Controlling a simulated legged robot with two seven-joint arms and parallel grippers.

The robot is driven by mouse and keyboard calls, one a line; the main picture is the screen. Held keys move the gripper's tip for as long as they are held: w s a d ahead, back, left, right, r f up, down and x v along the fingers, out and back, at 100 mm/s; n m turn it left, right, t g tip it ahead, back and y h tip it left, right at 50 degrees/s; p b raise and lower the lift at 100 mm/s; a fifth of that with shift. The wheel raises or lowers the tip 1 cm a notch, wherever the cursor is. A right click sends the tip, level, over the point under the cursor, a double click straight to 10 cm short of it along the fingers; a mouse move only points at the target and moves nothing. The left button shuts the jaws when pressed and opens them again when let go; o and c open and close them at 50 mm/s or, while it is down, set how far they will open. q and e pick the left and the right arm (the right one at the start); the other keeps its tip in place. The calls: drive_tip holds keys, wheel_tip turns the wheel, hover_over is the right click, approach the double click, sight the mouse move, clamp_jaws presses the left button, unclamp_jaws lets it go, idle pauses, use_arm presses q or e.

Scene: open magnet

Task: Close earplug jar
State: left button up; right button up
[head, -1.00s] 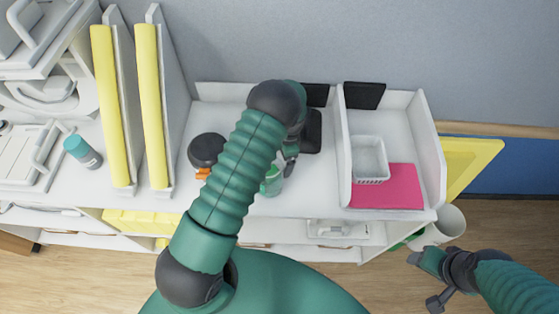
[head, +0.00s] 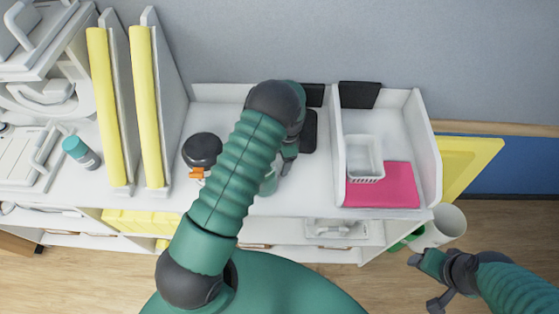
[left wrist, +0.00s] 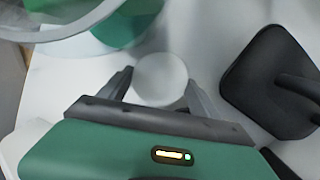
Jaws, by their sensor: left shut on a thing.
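My left gripper (left wrist: 158,92) is shut on a round white lid (left wrist: 160,76), with one finger on each side of it. In the left wrist view, a clear jar (left wrist: 62,32) with green contents shows its rim at the top left, apart from the lid. In the head view the jar (head: 269,183) is mostly hidden behind my left arm, and the left gripper (head: 288,160) shows only in part beside it. My right gripper (head: 425,278) hangs at the lower right, away from the shelf; its finger gap is unclear.
A black object with a handle (left wrist: 262,88) stands right of the lid. A dark round container (head: 202,150) is left of my arm. A white basket (head: 364,158) and pink sheet (head: 385,190) lie in the right compartment. Yellow-edged dividers (head: 143,105) stand left.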

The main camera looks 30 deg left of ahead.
sight(280, 163)
use_arm(q)
drive_tip(key=r, duration=0.1)
drive_tip(key=r+b, duration=0.1)
drive_tip(key=r, duration=0.1)
drive_tip(key=r+b, duration=0.1)
drive_tip(key=shift+w+d+r, duration=0.15)
drive_tip(key=shift+w+d, duration=0.1)
drive_tip(key=shift+d, duration=0.05)
wheel_tip(280, 163, up, 13)
drive_tip(key=b, duration=0.3)
drive_tip(key=shift+s+r, duration=0.2)
drive_tip(key=shift+a, duration=0.15)
